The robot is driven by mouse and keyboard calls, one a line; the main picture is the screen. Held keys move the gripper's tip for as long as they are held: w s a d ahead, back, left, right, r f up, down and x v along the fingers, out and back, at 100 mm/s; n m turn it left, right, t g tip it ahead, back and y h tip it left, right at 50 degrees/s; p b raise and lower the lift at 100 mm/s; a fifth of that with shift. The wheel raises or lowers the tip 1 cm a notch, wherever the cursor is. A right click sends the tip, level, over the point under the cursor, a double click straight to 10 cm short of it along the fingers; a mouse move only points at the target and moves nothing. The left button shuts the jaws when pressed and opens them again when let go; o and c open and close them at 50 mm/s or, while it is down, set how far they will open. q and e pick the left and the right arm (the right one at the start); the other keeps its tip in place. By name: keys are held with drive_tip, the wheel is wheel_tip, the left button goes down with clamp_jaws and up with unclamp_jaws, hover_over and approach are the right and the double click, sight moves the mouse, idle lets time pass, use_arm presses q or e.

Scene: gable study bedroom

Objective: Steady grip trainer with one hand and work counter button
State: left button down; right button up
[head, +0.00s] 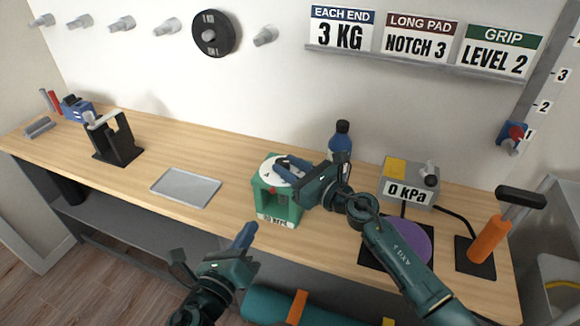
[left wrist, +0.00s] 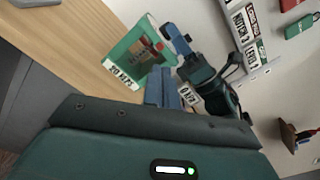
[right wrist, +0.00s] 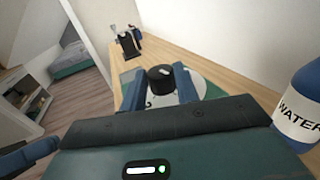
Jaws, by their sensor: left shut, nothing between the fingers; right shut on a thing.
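The green grip trainer (head: 291,210), a box-like frame with a white dial (head: 270,172) on top, stands on the bench. It also shows in the left wrist view (left wrist: 133,52), with a white front label that seems to read 20 REPS. A small red part, perhaps the counter button (head: 272,190), is on its front. My right gripper (head: 287,166) is shut on the black knob (right wrist: 160,78) at the centre of the dial. My left gripper (head: 246,232) is shut and empty, in front of the bench edge, below and apart from the trainer.
A blue water bottle (head: 341,146) stands behind my right gripper. A grey gauge box (head: 408,184), a purple pad (head: 410,240) and an orange handle (head: 489,240) are to the right. A grey tray (head: 186,187) lies left, with clear bench around it.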

sight(272, 192)
use_arm(q)
drive_tip(key=shift+s+a+m+g+h, duration=0.1)
drive_tip(key=shift+a+m+g+h, duration=0.15)
drive_tip(key=shift+m+g+h, duration=1.2)
drive_tip(key=shift+s+a+m+g+h, duration=0.1)
drive_tip(key=shift+a+m+g+h, duration=0.2)
drive_tip(key=shift+m+g+h, duration=1.15)
drive_tip(key=shift+s+a+m+g+h, duration=0.1)
drive_tip(key=shift+a+m+g+h, duration=0.35)
drive_tip(key=shift+g+h, duration=1.7)
drive_tip(key=shift+d+t+h, duration=0.25)
drive_tip(key=w+d, duration=0.3)
drive_tip(key=w, duration=0.5)
drive_tip(key=shift+d, duration=0.15)
drive_tip(key=shift+w, duration=0.25)
drive_tip(key=shift+w+d, duration=0.2)
drive_tip(key=shift+w, duration=0.05)
